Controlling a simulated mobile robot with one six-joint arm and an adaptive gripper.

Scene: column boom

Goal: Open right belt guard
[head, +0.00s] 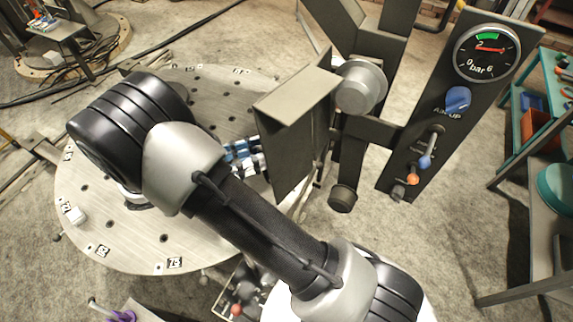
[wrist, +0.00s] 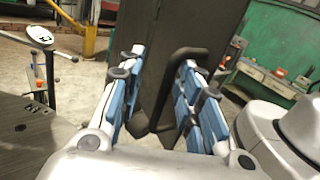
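The belt guard appears to be the dark grey box-like panel (head: 292,140) in the middle of the head view. It stands upright at the right edge of the round table. In the wrist view a tall dark panel (wrist: 190,25) with a bent black bar handle (wrist: 165,88) stands ahead. My gripper (wrist: 160,66) is open, with its blue-padded fingers either side of the handle. I see gaps beside the handle, but contact with the right finger is unclear. In the head view my gripper (head: 244,157) is partly hidden behind the guard and my arm.
A post with a pressure gauge (head: 487,52), a blue knob (head: 458,99) and small levers stands right of the guard. A round drilled table (head: 120,240) lies below my arm. A shelf rack with an orange bin (head: 540,127) stands far right. Floor between is clear.

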